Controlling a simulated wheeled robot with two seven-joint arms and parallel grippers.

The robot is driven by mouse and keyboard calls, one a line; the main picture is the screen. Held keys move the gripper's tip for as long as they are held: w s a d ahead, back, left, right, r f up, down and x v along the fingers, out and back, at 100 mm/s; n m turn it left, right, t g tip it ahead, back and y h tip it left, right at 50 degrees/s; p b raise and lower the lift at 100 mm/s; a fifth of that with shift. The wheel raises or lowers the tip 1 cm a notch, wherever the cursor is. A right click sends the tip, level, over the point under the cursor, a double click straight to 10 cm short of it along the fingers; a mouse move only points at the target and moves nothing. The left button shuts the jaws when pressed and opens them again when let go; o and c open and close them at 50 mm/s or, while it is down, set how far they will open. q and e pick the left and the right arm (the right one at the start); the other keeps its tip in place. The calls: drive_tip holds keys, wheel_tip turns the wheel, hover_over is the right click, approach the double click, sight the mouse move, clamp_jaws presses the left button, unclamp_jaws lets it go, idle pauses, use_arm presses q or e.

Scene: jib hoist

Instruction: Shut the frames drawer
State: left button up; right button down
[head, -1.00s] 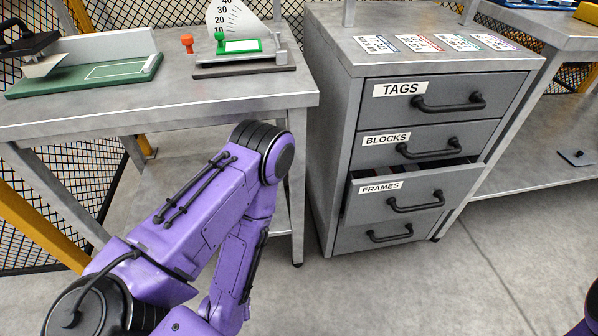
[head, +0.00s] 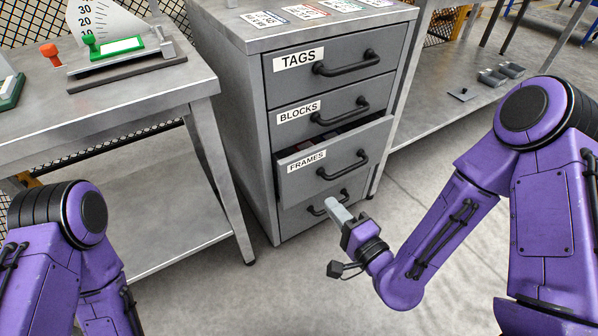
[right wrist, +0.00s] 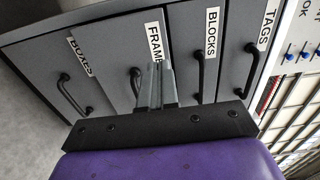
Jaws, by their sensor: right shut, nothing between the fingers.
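The frames drawer (head: 308,178) is the third one down in the grey cabinet and stands pulled out a little, with its dark inside showing along the top edge. Its black handle (head: 343,166) is on the front. My right gripper (head: 333,205) is shut and empty, in front of the cabinet and below that handle in the head view. In the right wrist view the shut fingers (right wrist: 155,88) point at the cabinet and overlap the FRAMES label (right wrist: 155,45); I cannot tell whether they touch the drawer. My left gripper is out of view; only my left arm shows.
The tags drawer (head: 300,75) and blocks drawer (head: 290,113) above look shut. The bottom drawer (head: 298,217) is partly behind my right gripper. A steel table (head: 130,95) stands left of the cabinet, a low shelf (head: 440,120) right. Floor in front is clear.

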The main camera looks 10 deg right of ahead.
drive_tip(key=b, duration=0.9)
approach(295, 161)
drive_tip(key=x, duration=0.6)
drive_tip(key=shift+f+b, duration=0.25)
drive_tip(key=shift+b, duration=0.15)
drive_tip(key=shift+w+a+r, duration=0.1)
drive_tip(key=shift+w+a, duration=0.1)
drive_tip(key=shift+w, duration=0.2)
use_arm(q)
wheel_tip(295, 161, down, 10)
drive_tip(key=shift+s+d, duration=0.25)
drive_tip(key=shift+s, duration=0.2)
use_arm(e)
drive_tip(key=shift+w, duration=0.1)
